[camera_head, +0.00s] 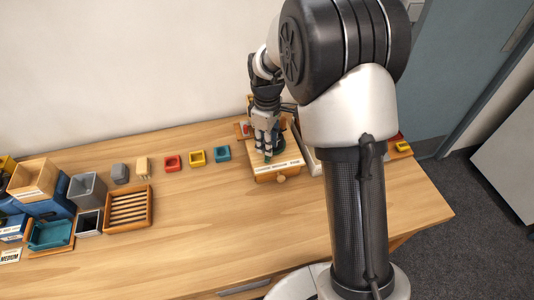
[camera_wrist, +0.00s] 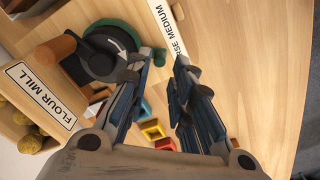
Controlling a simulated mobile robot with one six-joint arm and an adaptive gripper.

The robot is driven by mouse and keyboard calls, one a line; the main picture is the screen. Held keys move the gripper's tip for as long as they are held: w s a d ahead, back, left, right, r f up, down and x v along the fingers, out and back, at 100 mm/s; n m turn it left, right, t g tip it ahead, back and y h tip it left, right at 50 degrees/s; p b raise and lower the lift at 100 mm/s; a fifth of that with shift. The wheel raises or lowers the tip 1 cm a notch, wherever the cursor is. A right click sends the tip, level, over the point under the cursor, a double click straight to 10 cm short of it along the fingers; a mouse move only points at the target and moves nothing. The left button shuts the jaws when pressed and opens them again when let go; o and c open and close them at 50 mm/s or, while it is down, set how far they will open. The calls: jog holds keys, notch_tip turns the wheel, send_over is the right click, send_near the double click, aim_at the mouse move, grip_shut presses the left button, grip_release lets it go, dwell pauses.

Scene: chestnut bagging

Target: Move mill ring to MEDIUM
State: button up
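The flour mill is a wooden box (camera_head: 263,174) near the right end of the table in the head view. Its name plate (camera_wrist: 40,95) shows in the wrist view. The mill ring (camera_wrist: 92,62), dark with a white arrow and a green edge, lies on top, partly hidden by my gripper. A white scale strip (camera_wrist: 176,32) on the mill reads MEDIUM, with part of another word beside it. My gripper (camera_wrist: 170,62) is open, with a gap between its fingers, over the mill beside the ring. I cannot tell whether a finger touches the ring.
Red (camera_head: 172,163), yellow (camera_head: 197,157) and teal (camera_head: 222,153) small trays stand left of the mill. A slatted wooden tray (camera_head: 128,209) and several bins stand farther left. Round brown things (camera_wrist: 22,128) sit beside the mill. The table's front middle is clear.

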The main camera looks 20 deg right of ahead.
notch_tip(320, 180, down, 4)
jog(key=shift+f+b, duration=0.1)
jog(key=shift+b, duration=0.3)
jog(key=shift+c, duration=0.2)
grip_shut()
